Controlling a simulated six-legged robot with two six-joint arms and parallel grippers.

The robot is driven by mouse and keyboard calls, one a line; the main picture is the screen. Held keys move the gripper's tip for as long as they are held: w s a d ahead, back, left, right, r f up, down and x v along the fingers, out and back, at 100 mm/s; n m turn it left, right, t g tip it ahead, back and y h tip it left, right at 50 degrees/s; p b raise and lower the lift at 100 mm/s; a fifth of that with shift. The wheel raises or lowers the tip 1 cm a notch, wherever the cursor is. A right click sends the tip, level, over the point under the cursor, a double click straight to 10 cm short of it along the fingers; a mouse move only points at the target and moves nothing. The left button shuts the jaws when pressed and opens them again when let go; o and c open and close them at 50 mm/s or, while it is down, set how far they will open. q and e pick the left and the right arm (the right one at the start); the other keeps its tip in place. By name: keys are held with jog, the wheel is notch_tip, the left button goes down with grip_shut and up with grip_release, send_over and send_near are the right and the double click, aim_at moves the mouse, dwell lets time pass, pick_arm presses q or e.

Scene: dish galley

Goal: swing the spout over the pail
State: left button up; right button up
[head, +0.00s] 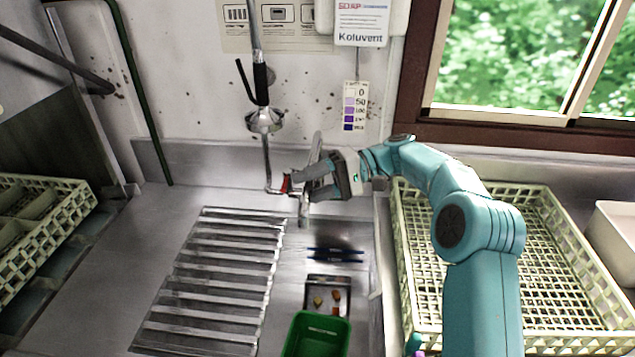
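A metal tap stands at the back of the steel counter. Its spout (314,148) is a pale metal bar, partly hidden behind my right gripper. My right gripper (296,184) is at the tap, with its dark fingers pointing left beside a small red part (286,183). The overlap hides whether the fingers touch the spout or are closed on it. The pail looks to be the green open container (318,318) at the bottom middle, nearer to me than the tap. It is cut off by the lower edge. My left gripper is out of view.
A hanging spray head (265,121) is left of the gripper. A slatted drain grate (215,275) lies left of the pail. A small tray (328,290) and dark blue pens (335,255) lie behind it. A cream rack (575,275) is at right, another rack (75,205) at left.

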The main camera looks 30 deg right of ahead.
jog(key=shift+d, duration=0.4)
jog(key=p+v, duration=0.3)
jog(key=v, duration=0.8)
jog(key=shift+s, duration=0.2)
jog(key=shift+d+r, duration=0.1)
